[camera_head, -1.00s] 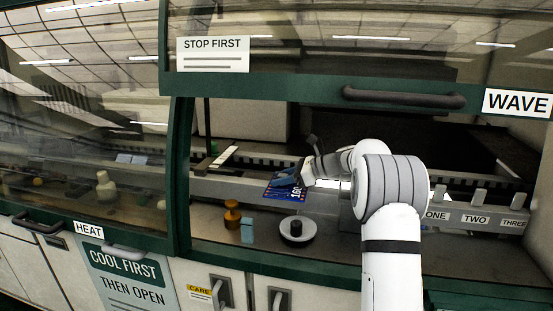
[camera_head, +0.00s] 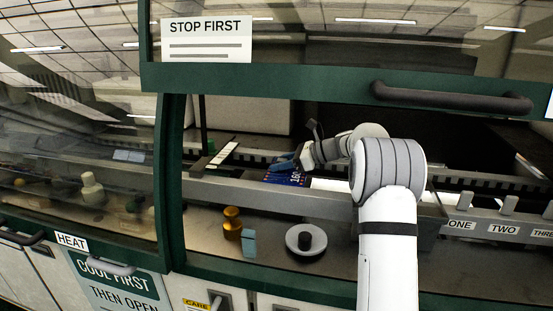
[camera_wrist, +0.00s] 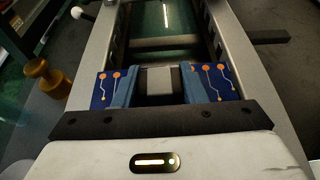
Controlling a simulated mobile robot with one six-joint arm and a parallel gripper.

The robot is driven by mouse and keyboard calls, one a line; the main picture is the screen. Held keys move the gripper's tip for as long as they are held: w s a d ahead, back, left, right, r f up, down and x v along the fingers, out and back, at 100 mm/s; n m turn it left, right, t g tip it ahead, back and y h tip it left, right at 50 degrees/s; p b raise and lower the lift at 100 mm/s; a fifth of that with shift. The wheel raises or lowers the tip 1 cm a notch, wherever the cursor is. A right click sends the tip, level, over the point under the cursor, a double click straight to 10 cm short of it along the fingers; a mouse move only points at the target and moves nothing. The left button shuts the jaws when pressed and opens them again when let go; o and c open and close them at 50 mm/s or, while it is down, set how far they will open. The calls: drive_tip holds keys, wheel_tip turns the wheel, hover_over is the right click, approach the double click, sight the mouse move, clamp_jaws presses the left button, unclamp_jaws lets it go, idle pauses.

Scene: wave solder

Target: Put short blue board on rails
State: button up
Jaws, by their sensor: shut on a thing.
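In the wrist view the board (camera_wrist: 107,88) shows orange dots and white traces on both sides of the fingers. The rails are a near rail (camera_head: 240,193) and a far rail (camera_head: 262,154). The board is over the gap between them, its near edge close to the near rail. I cannot tell whether it touches either rail. Its middle is hidden by my gripper.
An amber knobbed piece (camera_head: 232,223), a light blue block (camera_head: 248,243) and a round pale disc with a black knob (camera_head: 305,240) stand on the front ledge. The raised glass hood with its dark handle (camera_head: 450,97) hangs above. Labels ONE, TWO, THREE line the right.

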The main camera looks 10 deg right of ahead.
drive_tip(key=shift+w+d, duration=0.15)
drive_tip(key=shift+w, duration=0.25)
drive_tip(key=shift+r+p, duration=0.1)
drive_tip(key=shift+p, duration=0.35)
drive_tip(key=shift+f, duration=1.15)
drive_tip(key=shift+f+b, duration=0.4)
drive_tip(key=shift+f, duration=0.05)
drive_tip(key=o, duration=1.2)
drive_tip(key=shift+o, duration=0.2)
